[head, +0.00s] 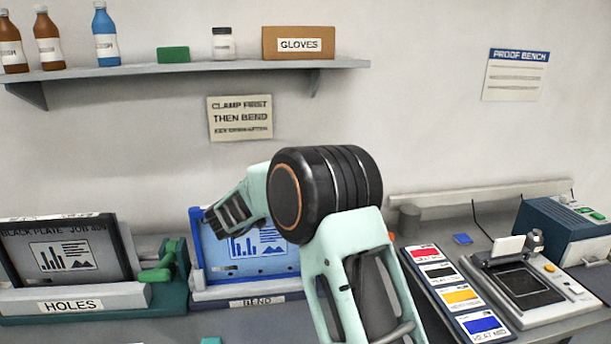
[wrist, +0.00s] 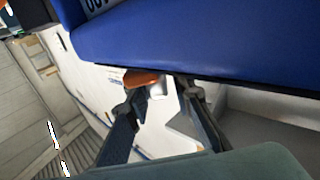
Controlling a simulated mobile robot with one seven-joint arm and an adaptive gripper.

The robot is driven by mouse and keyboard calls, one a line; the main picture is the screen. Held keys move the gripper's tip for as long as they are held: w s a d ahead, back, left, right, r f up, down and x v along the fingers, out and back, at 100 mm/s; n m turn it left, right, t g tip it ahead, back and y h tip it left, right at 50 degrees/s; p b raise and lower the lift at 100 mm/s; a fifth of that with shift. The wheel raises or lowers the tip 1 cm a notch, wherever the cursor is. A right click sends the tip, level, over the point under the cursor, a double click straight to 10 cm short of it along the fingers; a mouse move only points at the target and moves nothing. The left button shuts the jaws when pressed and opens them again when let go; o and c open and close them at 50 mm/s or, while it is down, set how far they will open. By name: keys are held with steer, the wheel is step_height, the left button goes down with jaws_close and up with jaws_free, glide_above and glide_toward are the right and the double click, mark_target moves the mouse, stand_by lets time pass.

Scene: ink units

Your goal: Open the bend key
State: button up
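The bend unit, labelled BEND (head: 257,302), stands in the middle of the bench in the head view with a blue-framed plate (head: 262,262) upright in it. My arm covers its right side, where the key may be. A small orange-red piece (head: 391,236) peeks out right of my arm. In the wrist view an orange piece (wrist: 143,77), possibly the key, shows just beyond my gripper (wrist: 158,97). The two fingers are spread, with a gap between their tips; I cannot tell whether they touch it. A large blue surface (wrist: 200,35) fills the top of that view.
The HOLES unit (head: 75,306) with a green clamp (head: 160,268) stands at left. Colour cards (head: 462,297) and a grey press device (head: 525,290) are at right. A shelf (head: 190,70) with bottles and a GLOVES box (head: 298,43) hangs above.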

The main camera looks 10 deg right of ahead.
steer(key=shift+o, duration=0.5)
steer(key=shift+s+a, duration=0.2)
steer(key=shift+a, duration=0.05)
steer(key=v, duration=1.1)
steer(key=shift+s+a, duration=0.15)
